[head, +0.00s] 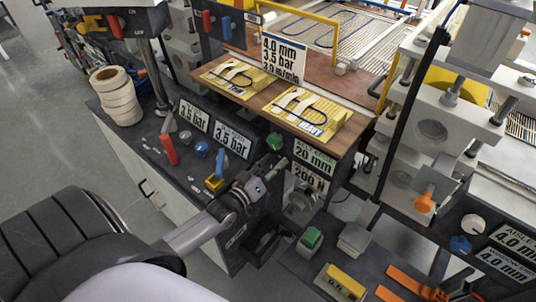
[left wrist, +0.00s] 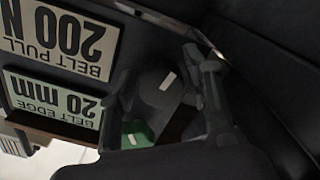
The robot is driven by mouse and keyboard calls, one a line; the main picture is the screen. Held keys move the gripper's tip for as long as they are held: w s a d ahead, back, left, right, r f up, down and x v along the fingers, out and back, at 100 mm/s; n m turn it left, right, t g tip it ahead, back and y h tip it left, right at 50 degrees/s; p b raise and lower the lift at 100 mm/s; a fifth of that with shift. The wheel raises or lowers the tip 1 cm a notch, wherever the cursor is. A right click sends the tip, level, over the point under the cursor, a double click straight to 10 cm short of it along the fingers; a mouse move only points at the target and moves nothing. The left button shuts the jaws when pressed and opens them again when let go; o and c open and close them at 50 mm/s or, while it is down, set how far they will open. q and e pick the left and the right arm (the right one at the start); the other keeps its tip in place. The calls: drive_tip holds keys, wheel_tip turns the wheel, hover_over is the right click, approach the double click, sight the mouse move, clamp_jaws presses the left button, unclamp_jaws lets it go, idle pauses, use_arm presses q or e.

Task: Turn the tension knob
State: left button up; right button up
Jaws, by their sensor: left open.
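A dark round knob (left wrist: 165,84) with a white mark sits on the dark panel in the left wrist view, beside the sign "BELT PULL 200 N" (left wrist: 60,38); that sign also shows in the head view (head: 310,178). I take it for the tension knob; no label on the knob itself is legible. My left gripper (head: 262,178) is open at the panel. In the left wrist view its fingers (left wrist: 165,95) stand on both sides of the knob; I cannot tell whether they touch it. In the head view the gripper hides the knob. My right gripper is not in view.
A green knob (head: 275,141) is close by, also in the left wrist view (left wrist: 137,133), near the "20 mm" sign (head: 314,156). A red lever (head: 169,150) and blue and yellow controls stand left. A metal handwheel (head: 300,201) is just right of my gripper.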

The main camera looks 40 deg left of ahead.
use_arm(q)
drive_tip(key=s, duration=1.2)
drive_tip(key=shift+a, duration=0.45)
drive_tip(key=shift+w, duration=0.1)
